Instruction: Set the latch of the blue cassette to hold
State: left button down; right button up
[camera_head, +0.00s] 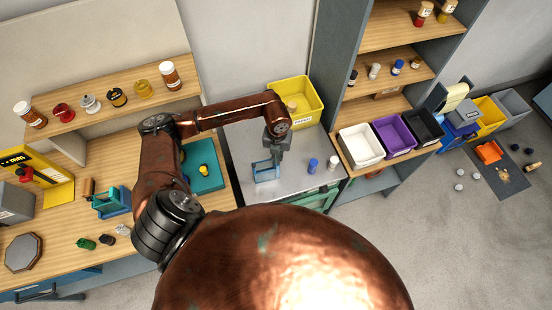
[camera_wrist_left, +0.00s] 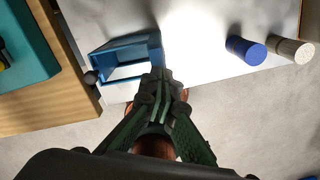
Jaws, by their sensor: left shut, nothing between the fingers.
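The blue cassette (camera_head: 264,176), an open blue frame, stands on the light metal tabletop (camera_head: 243,142) in the head view. In the left wrist view the cassette (camera_wrist_left: 118,46) is left of centre, with a dark round knob (camera_wrist_left: 91,77) at its lower left corner. I cannot tell whether this knob is the latch, or how the latch is set. My left gripper (camera_head: 276,158) is shut and empty, pointing down at the cassette's right side. In the left wrist view its fingertips (camera_wrist_left: 158,80) overlap the cassette's right end; contact is unclear. My right gripper is out of view.
A blue cylinder (camera_head: 312,166) and a whitish one (camera_head: 332,163) stand right of the cassette. A yellow bin (camera_head: 316,98) is behind. A wooden bench with a teal mat (camera_head: 210,178) adjoins on the left. Shelves with white, purple and black bins (camera_head: 393,138) rise at right.

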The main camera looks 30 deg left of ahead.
pick_arm(q)
jog(key=shift+f, duration=0.2)
jog(key=shift+r, duration=0.1)
jog(key=shift+r+p, duration=1.75)
jog(key=shift+r, duration=1.7)
jog(key=shift+s+a, duration=0.1)
